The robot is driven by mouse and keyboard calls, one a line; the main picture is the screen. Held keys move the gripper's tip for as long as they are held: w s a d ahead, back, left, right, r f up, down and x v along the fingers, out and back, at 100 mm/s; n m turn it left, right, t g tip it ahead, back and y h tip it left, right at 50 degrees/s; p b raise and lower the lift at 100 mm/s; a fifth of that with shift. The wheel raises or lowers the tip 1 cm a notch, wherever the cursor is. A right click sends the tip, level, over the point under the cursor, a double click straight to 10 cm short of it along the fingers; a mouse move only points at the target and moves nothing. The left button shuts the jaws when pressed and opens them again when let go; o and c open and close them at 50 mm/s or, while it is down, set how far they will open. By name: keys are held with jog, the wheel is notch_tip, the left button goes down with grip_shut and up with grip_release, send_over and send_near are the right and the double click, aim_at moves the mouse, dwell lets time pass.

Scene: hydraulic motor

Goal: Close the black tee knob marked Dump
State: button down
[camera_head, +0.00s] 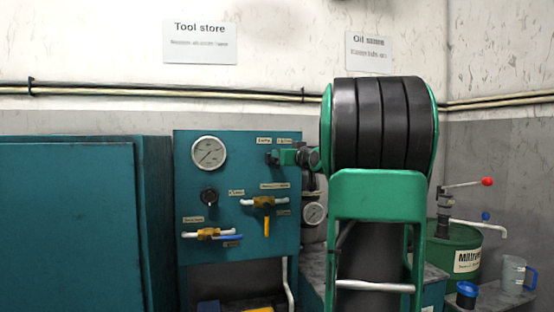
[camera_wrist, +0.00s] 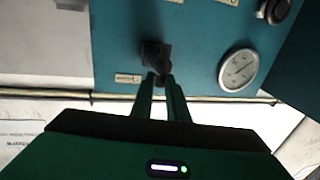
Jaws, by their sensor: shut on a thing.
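A blue-green panel (camera_head: 225,250) stands ahead. A black tee knob (camera_head: 271,157) is at its upper right, under two small labels too blurred to read. In the wrist view the same knob (camera_wrist: 151,52) sticks out from the panel. My gripper (camera_head: 284,157) reaches it from the right, and its green fingers (camera_wrist: 162,82) are shut on the knob's near part. The fingers and my arm hide part of the knob. I cannot read a "Dump" marking or tell how far the knob is turned.
The panel also bears a round gauge (camera_head: 208,152), a round black knob (camera_head: 208,195) and brass valves with a yellow lever (camera_head: 266,226) and a blue lever (camera_head: 228,237). A teal cabinet (camera_head: 65,225) stands left. A green drum (camera_head: 450,250) is right. A second gauge (camera_head: 314,213) sits below my arm.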

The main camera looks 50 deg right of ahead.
jog(key=shift+d+f+m, duration=0.1)
jog(key=shift+f+m, duration=0.2)
jog(key=shift+f, duration=0.3)
jog(key=m+h, duration=0.1)
jog(key=m, duration=0.5)
jog(key=f+m+h, duration=0.1)
jog(key=m, duration=0.6)
jog(key=f+m+h, duration=0.1)
jog(key=m, duration=0.5)
jog(key=shift+d+f+h, duration=0.25)
jog(key=shift+h, duration=0.15)
jog(key=shift+m, duration=0.4)
jog(key=c, duration=1.7)
grip_release()
jog(key=shift+o, duration=0.2)
jog(key=shift+s+d+r, duration=0.15)
jog(key=shift+r, duration=0.05)
jog(key=shift+s, duration=0.1)
